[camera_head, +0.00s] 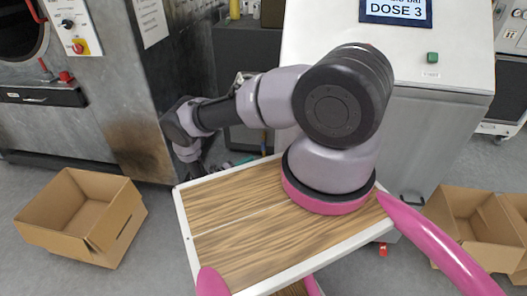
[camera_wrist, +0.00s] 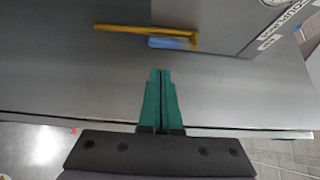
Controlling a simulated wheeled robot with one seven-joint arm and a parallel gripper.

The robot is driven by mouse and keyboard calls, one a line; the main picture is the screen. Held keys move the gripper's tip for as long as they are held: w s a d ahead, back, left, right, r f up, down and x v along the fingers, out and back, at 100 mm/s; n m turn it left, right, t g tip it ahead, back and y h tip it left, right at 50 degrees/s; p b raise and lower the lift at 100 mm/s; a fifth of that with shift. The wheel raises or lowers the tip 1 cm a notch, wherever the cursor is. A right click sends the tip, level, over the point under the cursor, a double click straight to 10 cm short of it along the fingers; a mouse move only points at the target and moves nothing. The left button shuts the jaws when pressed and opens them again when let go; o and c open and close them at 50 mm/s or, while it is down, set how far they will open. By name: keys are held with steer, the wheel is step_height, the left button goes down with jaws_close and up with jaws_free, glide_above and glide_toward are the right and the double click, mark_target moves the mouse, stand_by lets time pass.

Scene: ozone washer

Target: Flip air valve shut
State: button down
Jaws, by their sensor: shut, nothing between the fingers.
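In the wrist view, a long yellow lever (camera_wrist: 140,30) lies nearly level in the picture, with a small light-blue part (camera_wrist: 172,43) just below its right end. It looks like a valve handle, but I cannot tell its exact setting. My gripper (camera_wrist: 160,72) has two green fingers, pressed together and empty. Its tips point toward the lever and appear apart from it, below the blue part in the picture. In the head view my arm reaches left toward the gap between the machines; the fingers and the yellow lever cannot be made out there.
A stained grey machine (camera_head: 125,125) stands at the left, close to my wrist. A white cabinet (camera_head: 455,75) with a "DOSE 3" display (camera_head: 396,11) and green button (camera_head: 432,57) stands at the right. Open cardboard boxes lie at left (camera_head: 62,215) and right (camera_head: 460,220).

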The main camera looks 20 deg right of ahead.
mark_target(264, 150)
steer(key=shift+d, duration=0.1)
steer(key=x, duration=0.9)
steer(key=shift+w+d, duration=0.2)
steer(key=shift+d, duration=0.15)
